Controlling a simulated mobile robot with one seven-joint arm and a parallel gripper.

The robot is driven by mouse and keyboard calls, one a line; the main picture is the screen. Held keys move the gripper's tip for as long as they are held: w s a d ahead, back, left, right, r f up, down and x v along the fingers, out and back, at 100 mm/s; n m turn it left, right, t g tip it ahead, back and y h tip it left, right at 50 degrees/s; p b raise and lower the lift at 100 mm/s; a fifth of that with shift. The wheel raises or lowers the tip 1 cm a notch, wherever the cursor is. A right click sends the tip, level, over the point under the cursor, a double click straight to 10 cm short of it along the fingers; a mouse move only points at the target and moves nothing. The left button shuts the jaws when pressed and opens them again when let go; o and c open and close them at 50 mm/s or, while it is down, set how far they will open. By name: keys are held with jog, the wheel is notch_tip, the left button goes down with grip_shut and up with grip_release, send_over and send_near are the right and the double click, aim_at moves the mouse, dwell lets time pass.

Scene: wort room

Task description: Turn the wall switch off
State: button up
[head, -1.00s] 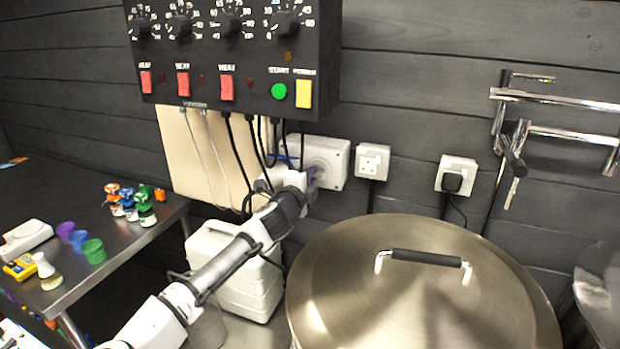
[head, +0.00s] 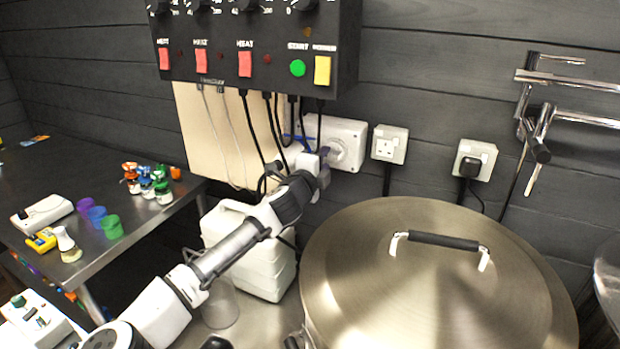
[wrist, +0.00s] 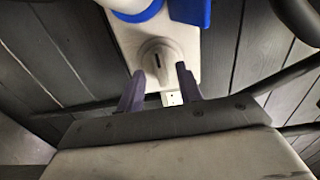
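The wall switch (head: 352,133) is a white box on the dark plank wall, below the control panel, with a round rotary knob on its face. In the wrist view the switch's grey knob (wrist: 158,56) has a dark slot-like mark and sits between and just beyond my fingertips. My gripper (head: 326,170) is at the lower left of the knob in the head view and partly covers it. In the wrist view my gripper (wrist: 160,74) is open, one purple-grey finger on each side of the knob. I cannot tell whether either finger touches it.
Black cables hang from the control panel (head: 250,62) close to my arm. Two sockets, one empty (head: 389,144) and one with a plug (head: 472,160), are to the right. A large lidded kettle (head: 430,290) stands below right, a white canister (head: 250,250) below my arm.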

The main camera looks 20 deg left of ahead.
jog(key=s+b, duration=0.3)
jog(key=s, duration=0.8)
jog(key=shift+s+a+b, duration=0.25)
jog(key=shift+s+b, duration=0.1)
jog(key=shift+s, duration=0.05)
